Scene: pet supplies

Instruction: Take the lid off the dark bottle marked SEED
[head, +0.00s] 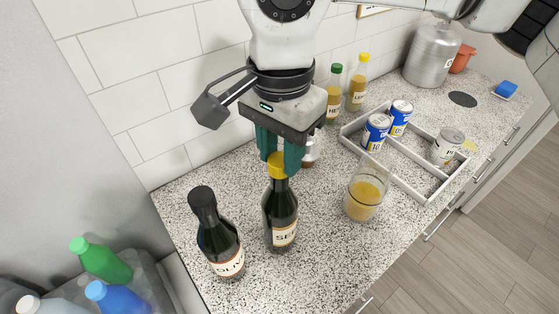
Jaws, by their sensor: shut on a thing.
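The dark bottle marked SEED (281,212) stands upright on the speckled counter, its label facing me. Its yellow lid (277,167) sits at the top of the bottle's neck. My gripper (279,160) points down from above, with its teal fingers shut on the yellow lid. The fingers hide the upper sides of the lid. I cannot tell whether there is a gap between lid and neck.
A dark bottle with a black lid (218,240) stands close at the left. A glass of yellow liquid (365,192) is at the right. Behind are a divided white tray (403,185) with cans, and green-lidded (333,95) and yellow-lidded (357,85) bottles. The front counter is clear.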

